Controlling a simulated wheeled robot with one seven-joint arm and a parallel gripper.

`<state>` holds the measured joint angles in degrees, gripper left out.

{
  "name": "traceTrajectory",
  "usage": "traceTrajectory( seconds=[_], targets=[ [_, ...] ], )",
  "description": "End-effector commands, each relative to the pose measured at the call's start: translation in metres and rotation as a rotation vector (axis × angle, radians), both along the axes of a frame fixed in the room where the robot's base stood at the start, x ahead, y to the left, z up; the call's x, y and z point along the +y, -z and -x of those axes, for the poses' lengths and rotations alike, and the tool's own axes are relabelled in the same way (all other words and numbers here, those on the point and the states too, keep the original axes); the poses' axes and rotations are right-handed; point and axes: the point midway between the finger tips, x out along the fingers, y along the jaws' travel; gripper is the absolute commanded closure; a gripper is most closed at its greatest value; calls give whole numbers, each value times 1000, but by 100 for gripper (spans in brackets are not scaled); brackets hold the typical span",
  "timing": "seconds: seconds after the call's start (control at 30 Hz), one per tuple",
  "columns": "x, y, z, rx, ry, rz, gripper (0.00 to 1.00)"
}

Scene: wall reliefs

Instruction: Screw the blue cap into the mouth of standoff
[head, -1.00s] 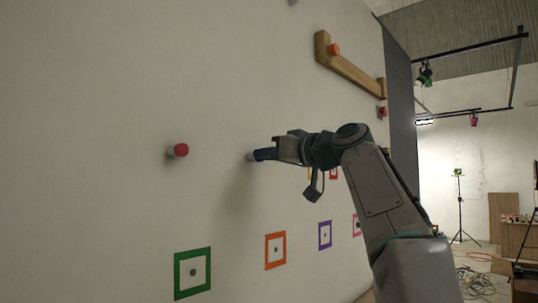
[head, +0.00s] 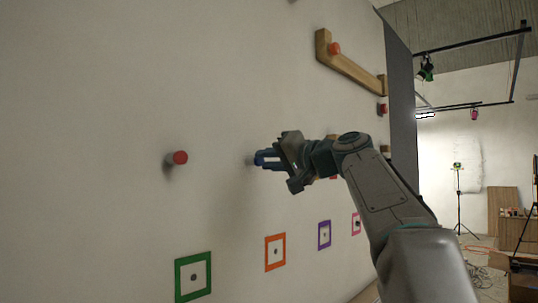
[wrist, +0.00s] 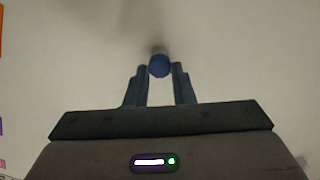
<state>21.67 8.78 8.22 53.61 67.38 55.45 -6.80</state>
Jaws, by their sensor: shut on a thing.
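The blue cap (wrist: 159,67) shows in the wrist view between the fingertips of my gripper (wrist: 160,74), which is shut on it. The cap sits at the front of a pale standoff (head: 249,160) that sticks out from the wall. Cap and standoff look in line and touching; I cannot tell how deep the cap sits in the mouth, as the mouth is hidden. In the head view my gripper (head: 262,159) points left at the wall, with its fingers at the standoff's end.
A red-capped standoff (head: 180,158) is left of my gripper. Green (head: 178,278), orange (head: 268,256) and purple (head: 320,240) square frames are lower on the wall. A wooden L-shaped ledge (head: 355,73) is at upper right. The wall around the standoff is clear.

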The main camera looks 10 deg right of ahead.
Motion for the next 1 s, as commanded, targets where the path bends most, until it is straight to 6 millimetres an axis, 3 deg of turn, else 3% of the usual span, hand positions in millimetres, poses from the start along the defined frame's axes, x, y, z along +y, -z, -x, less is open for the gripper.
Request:
traceTrajectory(
  seconds=[0.17, 0.47, 0.8, 1.0],
  targets=[
    [0, -1, 0, 76, 1, -104, 95],
    [0, 0, 0, 83, 1, -115, 95],
    [0, -2, -1, 311, 0, -426, 95],
    [0, 2, -1, 345, 0, -476, 95]
  ],
)
